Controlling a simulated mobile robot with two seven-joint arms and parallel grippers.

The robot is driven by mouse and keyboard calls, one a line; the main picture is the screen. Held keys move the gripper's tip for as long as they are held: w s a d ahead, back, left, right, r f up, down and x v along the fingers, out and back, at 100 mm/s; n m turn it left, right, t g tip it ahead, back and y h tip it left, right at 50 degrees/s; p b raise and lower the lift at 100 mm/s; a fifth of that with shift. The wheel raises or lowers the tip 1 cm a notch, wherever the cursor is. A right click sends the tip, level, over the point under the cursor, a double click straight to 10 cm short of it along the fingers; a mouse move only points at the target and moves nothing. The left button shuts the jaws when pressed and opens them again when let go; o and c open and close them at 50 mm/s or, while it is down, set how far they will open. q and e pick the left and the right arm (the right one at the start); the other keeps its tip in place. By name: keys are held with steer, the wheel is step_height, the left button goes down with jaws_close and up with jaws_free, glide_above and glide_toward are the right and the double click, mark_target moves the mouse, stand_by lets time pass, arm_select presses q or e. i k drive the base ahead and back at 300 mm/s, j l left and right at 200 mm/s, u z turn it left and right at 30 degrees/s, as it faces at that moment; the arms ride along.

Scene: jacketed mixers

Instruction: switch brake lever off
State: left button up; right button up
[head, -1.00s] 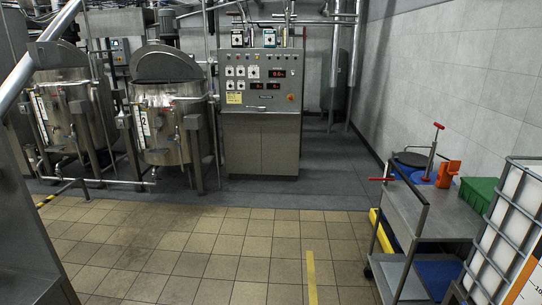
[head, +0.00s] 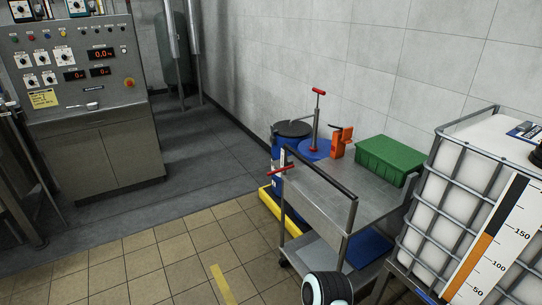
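A short red lever (head: 280,170) sticks out to the left at the far end of the push bar on a grey metal cart (head: 322,184). It looks like the brake lever and lies roughly level; its pivot is too small to make out. The cart's dark push bar (head: 325,173) runs along its left side. A rounded black and white part with a teal ring, apparently of my own arm, shows at the bottom edge in front of the cart. Neither of my grippers is in view, and nothing touches the lever.
On the cart stand a green crate (head: 388,160) and an orange tool (head: 341,141). Blue drums (head: 313,150), one with a red-handled pump (head: 317,112), stand behind on a yellow base. A caged white tank (head: 481,200) crowds the right. A control cabinet (head: 88,115) stands left; tiled floor between is clear.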

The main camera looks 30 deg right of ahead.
mark_target(287, 168)
steer(key=i+z, duration=0.25)
steer(key=i, duration=0.25)
steer(key=i+z, duration=0.25)
steer(key=i, duration=0.25)
steer(key=i+j+z, duration=0.25)
steer(key=i, duration=0.2)
